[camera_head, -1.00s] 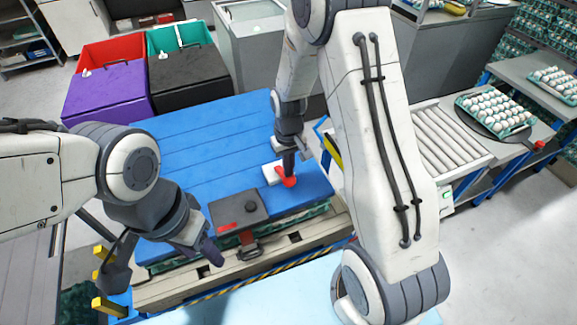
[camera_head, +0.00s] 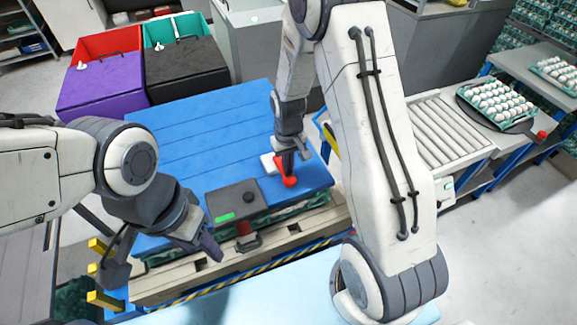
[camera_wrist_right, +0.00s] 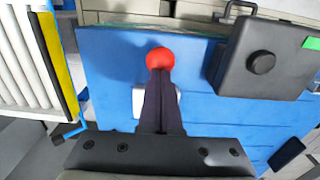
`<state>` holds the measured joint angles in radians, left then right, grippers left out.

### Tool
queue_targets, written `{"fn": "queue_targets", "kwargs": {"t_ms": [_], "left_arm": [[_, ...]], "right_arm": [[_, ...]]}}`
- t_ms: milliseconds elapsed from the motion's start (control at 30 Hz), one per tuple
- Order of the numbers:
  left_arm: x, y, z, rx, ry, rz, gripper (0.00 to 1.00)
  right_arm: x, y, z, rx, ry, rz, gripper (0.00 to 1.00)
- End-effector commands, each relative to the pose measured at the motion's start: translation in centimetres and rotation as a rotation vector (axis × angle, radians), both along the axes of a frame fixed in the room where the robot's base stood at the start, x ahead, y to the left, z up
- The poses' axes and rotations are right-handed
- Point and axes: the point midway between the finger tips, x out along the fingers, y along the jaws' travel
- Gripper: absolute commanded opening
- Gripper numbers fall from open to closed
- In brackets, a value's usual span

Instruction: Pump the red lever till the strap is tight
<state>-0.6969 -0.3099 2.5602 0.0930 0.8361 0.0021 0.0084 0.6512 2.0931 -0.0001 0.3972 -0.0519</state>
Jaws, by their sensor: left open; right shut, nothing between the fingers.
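The red lever (camera_head: 290,181) with its round red knob (camera_wrist_right: 160,58) stands by a white block (camera_head: 267,162) on the blue slatted top. My right gripper (camera_head: 286,155) is shut and empty, its fingertips (camera_wrist_right: 160,73) right at the knob; I cannot tell if they touch. The fingers hide the lever's shaft in the wrist view. A black box (camera_head: 240,197) with a round knob sits to the left of the lever and shows a green light (camera_head: 225,216). My left gripper (camera_head: 160,258) is open and empty, left of the box. I cannot make out the strap clearly.
The blue top (camera_head: 200,140) is mostly clear behind the box. A roller conveyor (camera_head: 440,130) and an egg tray (camera_head: 498,100) stand at the right. Purple (camera_head: 100,90) and black (camera_head: 185,72) bins stand behind at the left.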

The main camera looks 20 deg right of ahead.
Motion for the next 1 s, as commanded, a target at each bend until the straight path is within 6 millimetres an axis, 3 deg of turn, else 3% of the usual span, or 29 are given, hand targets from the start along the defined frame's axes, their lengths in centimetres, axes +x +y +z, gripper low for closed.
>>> {"fn": "queue_targets", "kwargs": {"t_ms": [500,1000], "left_arm": [[0.0,0.0,4.4,0.000,0.000,0.000,0.50],[0.0,0.0,4.3,0.000,0.000,0.000,0.50]], "right_arm": [[0.8,0.0,5.1,0.000,0.001,0.000,0.00],[0.9,0.1,5.2,0.000,0.000,0.000,0.00]]}}
